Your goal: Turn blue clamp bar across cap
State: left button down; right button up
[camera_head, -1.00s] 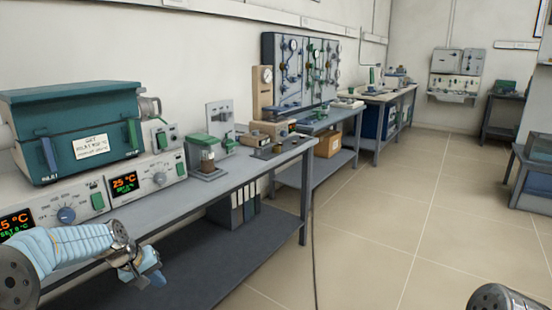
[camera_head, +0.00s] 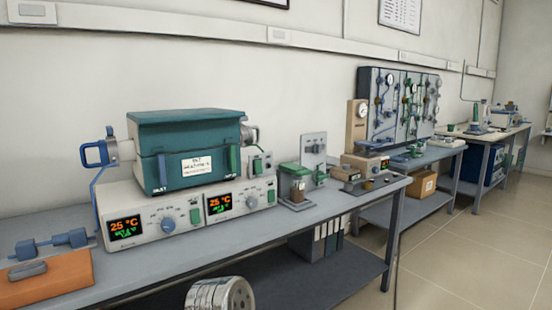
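A teal furnace (camera_head: 190,150) sits on white control units on the bench. At its left end is a pale grey cap (camera_head: 125,150). The blue clamp bar (camera_head: 96,153), a squarish loop, stands out to the left of the cap. A blue line runs down from beside it. I cannot tell exactly how the bar lies across the cap's face, which is turned away from view. Neither gripper is in view. Only a round metal part of my arm shows at the bottom edge, well below the furnace.
Two controllers (camera_head: 140,226) (camera_head: 240,201) reading 25 °C stand under the furnace. An orange block (camera_head: 45,280) and blue fittings (camera_head: 50,243) lie at the bench's left. A green-topped glass device (camera_head: 297,185) stands to the right. Bare bench top (camera_head: 190,252) runs along the front.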

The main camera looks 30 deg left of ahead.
aim_at(109, 130)
jog(key=u, duration=1.25)
jog(key=i+u, duration=0.4)
jog(key=i+l+u, duration=0.15)
jog(key=i+u, duration=0.3)
